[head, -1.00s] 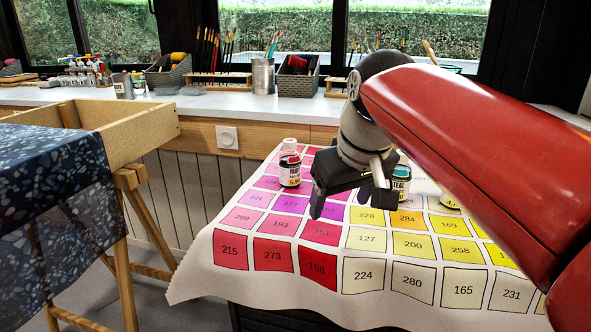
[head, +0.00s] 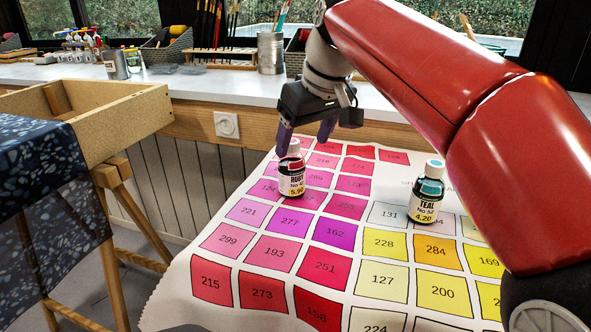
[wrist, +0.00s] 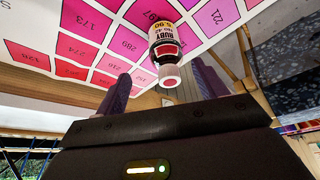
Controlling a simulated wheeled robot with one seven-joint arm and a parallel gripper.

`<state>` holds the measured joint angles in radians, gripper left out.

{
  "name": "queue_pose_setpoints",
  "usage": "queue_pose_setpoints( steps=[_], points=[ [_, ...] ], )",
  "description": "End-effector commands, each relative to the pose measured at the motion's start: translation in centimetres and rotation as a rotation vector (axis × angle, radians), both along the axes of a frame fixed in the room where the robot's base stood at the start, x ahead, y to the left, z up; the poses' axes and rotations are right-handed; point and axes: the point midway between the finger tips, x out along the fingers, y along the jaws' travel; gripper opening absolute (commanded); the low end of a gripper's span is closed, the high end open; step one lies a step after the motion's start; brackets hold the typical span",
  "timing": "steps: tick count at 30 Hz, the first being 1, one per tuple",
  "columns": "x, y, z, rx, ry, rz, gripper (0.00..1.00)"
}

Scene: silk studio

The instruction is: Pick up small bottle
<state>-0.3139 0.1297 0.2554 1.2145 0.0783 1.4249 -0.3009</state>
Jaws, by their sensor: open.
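A small bottle (head: 292,174) labelled RUBY, with dark red contents and a white cap, stands upright on the colour-chart cloth (head: 192,262). A second small bottle (head: 426,193), labelled TEAL with a white cap, stands to its right on the cloth. My gripper (head: 305,141) is open, just above and behind the ruby bottle, with one finger close to its cap. I cannot tell whether a finger touches the cap.
A white counter (head: 200,87) behind holds a metal can (head: 271,54), baskets and brushes. A wooden frame table (head: 125,110) with a dark speckled cloth stands at the left. The chart cloth in front of the bottles is clear.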

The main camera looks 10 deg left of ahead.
Motion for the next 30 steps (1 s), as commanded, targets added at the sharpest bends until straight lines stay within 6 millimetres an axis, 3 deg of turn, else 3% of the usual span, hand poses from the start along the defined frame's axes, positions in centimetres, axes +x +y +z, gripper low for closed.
queue_pose_setpoints(
  steps=[13, 23, 30],
  points=[
    [0.9, 2.3, -5.7, -0.002, 0.002, -0.001, 0.71],
    [1.2, 2.6, -6.5, 0.0, 0.0, -0.001, 0.71],
    [1.2, 2.6, -6.4, 0.0, 0.0, -0.001, 0.43]
  ],
)
